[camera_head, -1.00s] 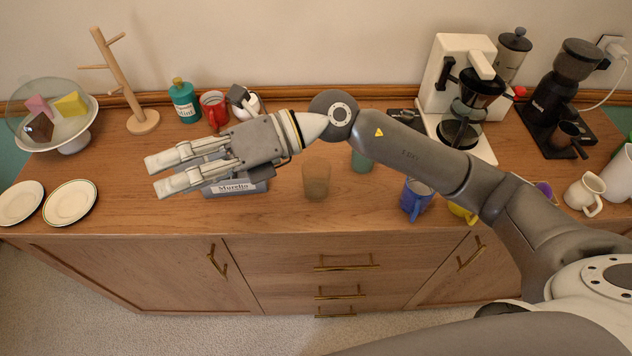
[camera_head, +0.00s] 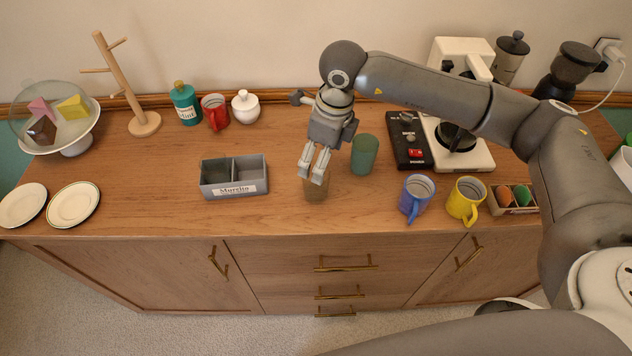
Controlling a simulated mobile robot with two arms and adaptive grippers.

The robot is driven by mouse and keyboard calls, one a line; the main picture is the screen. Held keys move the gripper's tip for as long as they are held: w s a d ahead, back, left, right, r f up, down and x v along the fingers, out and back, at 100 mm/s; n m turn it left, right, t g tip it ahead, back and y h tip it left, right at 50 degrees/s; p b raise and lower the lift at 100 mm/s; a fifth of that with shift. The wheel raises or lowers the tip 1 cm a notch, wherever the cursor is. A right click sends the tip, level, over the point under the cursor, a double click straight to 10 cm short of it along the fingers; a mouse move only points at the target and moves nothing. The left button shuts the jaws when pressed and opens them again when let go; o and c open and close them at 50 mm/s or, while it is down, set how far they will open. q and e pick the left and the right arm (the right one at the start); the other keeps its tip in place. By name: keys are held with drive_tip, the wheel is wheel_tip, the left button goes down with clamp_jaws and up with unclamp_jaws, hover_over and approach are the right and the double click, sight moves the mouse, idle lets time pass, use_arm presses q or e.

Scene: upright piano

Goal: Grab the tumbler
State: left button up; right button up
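A brown, see-through tumbler (camera_head: 316,190) stands upright near the front of the wooden counter, left of a green cup (camera_head: 364,154). My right gripper (camera_head: 313,168) comes down over the brown tumbler, with its fingers pointing down and a gap between them. The fingers cover the tumbler's upper part, so I cannot tell whether they touch it. Nothing shows as held. My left gripper is not in view.
A grey divided box (camera_head: 234,190) stands to the left. A blue mug (camera_head: 416,196), a yellow mug (camera_head: 466,200) and a coffee maker (camera_head: 460,120) stand to the right. A red mug (camera_head: 215,110) and white pot (camera_head: 246,106) are behind. The counter's front edge is close.

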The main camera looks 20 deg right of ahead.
drive_tip(key=f+p, duration=0.1)
drive_tip(key=f, duration=0.1)
drive_tip(key=a+f+p, duration=0.1)
drive_tip(key=f, duration=0.1)
drive_tip(key=shift+f+p, duration=0.35)
drive_tip(key=shift+w+f, duration=0.1)
drive_tip(key=shift+f, duration=0.2)
drive_tip(key=c, duration=1.6)
drive_tip(key=shift+o, duration=0.2)
drive_tip(key=shift+r, duration=0.1)
